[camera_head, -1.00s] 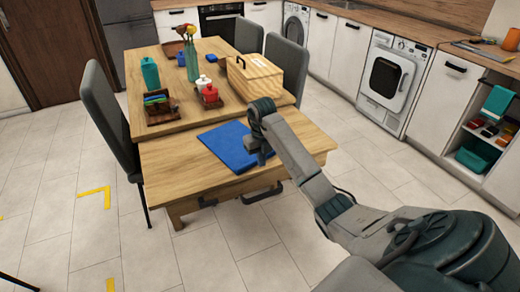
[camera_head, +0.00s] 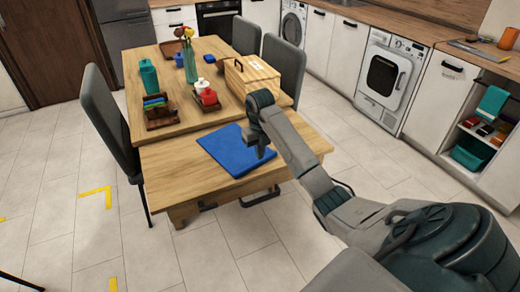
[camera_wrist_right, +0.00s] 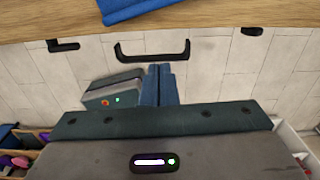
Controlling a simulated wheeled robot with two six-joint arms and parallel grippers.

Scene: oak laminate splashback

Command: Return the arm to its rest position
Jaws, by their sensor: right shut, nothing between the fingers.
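My right arm reaches in from the lower right in the head view. Its gripper (camera_head: 264,152) hangs above the blue mat-like sheet (camera_head: 235,149) near the front of the wooden table (camera_head: 180,190). In the right wrist view its fingers (camera_wrist_right: 158,72) are together with nothing between them. The blue sheet (camera_wrist_right: 135,8) shows at the top edge of that view, beyond the table edge (camera_wrist_right: 210,18). My left gripper is not in view.
A grey chair (camera_head: 106,120) is at left.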

